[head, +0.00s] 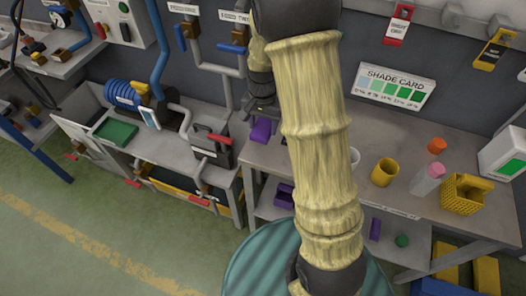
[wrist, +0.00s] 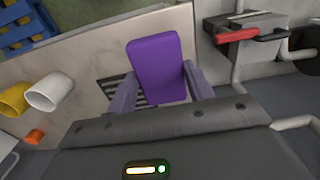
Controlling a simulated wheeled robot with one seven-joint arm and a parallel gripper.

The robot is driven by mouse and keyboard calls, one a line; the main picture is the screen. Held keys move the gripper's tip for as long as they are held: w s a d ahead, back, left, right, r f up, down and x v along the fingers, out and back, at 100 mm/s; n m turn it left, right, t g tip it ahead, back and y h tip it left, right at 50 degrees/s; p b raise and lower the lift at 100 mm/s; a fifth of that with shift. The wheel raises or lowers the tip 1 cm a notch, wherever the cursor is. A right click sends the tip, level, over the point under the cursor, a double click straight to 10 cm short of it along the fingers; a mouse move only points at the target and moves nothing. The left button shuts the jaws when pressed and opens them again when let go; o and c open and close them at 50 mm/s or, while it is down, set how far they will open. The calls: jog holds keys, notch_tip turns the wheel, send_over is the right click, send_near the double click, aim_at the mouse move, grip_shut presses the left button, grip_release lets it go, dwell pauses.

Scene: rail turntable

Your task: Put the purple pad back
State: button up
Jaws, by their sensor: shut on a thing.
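The purple pad (wrist: 157,66) is between the two fingers of my gripper (wrist: 161,89) in the wrist view, and the gripper is shut on it. In the head view the pad (head: 261,131) shows just below my gripper (head: 260,112), above the left end of the grey workbench (head: 400,200). A dark striped patch (wrist: 112,90) shows on the bench beside and behind the pad in the wrist view. Whether the pad touches the bench is not clear. A purple open holder (head: 284,195) sits on the lower shelf. My arm hides the middle of the bench.
A yellow cup (head: 384,172), an orange piece (head: 437,146), a pink-capped bottle (head: 428,180) and a yellow basket (head: 465,193) stand to the right on the bench. A dark box with a red handle (head: 211,149) stands on the left bench. Pipes rise behind it.

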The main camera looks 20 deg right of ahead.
send_over(263, 151)
jog(key=shift+f+p, duration=0.35)
jog(key=shift+f, duration=2.6)
jog(key=shift+s+f+p, duration=0.1)
jog(key=shift+f+p, duration=0.25)
jog(key=shift+f, duration=1.75)
jog(key=o, duration=0.9)
jog(key=shift+r, duration=0.15)
notch_tip(263, 151, up, 12)
jog(key=shift+f+b, duration=0.1)
jog(key=shift+b, duration=0.75)
